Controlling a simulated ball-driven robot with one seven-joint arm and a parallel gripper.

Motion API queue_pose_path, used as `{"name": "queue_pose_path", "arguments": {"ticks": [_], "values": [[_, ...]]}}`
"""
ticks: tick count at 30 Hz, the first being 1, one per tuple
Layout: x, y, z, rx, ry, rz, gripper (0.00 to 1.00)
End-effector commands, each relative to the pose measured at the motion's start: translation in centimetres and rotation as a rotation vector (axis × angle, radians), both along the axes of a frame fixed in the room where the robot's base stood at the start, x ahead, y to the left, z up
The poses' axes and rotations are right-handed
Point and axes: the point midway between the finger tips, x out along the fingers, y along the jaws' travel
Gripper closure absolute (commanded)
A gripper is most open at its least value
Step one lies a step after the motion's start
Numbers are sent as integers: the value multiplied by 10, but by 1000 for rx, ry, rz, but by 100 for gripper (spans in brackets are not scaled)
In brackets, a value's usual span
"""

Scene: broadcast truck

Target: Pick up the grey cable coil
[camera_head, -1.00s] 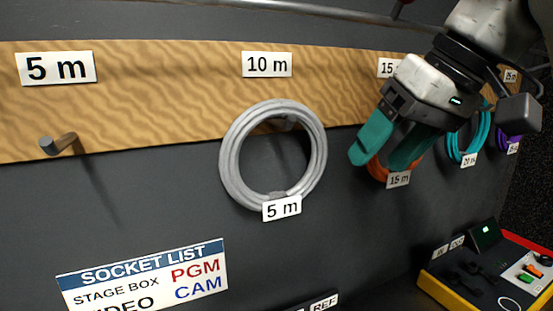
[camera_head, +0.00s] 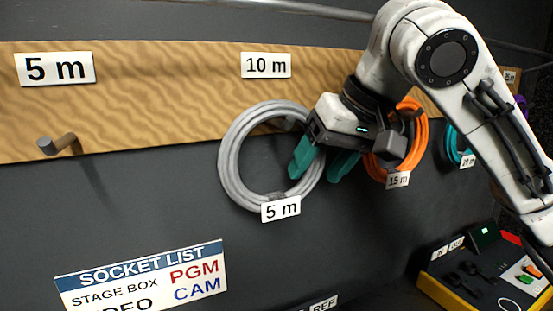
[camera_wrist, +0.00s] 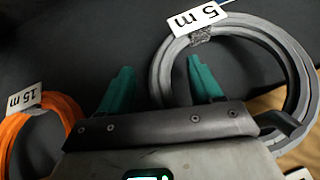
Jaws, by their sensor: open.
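The grey cable coil (camera_head: 230,158) hangs on a peg under the 10 m sign, with a 5 m tag (camera_head: 281,209) at its bottom. My gripper (camera_head: 322,172) is open, with teal fingers, at the coil's right side. I cannot tell how deep the fingers reach, and nothing is gripped.
An orange coil (camera_head: 421,135) tagged 15 m hangs close to the right of my gripper. A teal coil (camera_head: 452,146) hangs beyond it. An empty peg (camera_head: 57,144) is under the 5 m sign. A yellow-edged tray (camera_head: 444,296) stands at the lower right.

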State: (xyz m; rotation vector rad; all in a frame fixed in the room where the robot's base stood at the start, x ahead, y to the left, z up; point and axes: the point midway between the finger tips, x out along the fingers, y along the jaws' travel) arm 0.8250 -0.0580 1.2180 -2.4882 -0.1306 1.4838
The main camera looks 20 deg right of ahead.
Motion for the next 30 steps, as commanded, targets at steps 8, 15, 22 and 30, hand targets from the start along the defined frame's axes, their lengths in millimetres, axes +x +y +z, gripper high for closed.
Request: {"name": "queue_pose_path", "arguments": {"ticks": [8,15,22,30], "values": [[0,0,0,0,0,0,42],[0,0,0,0,0,0,65],[0,0,0,0,0,0,87],[0,0,0,0,0,1,100]]}}
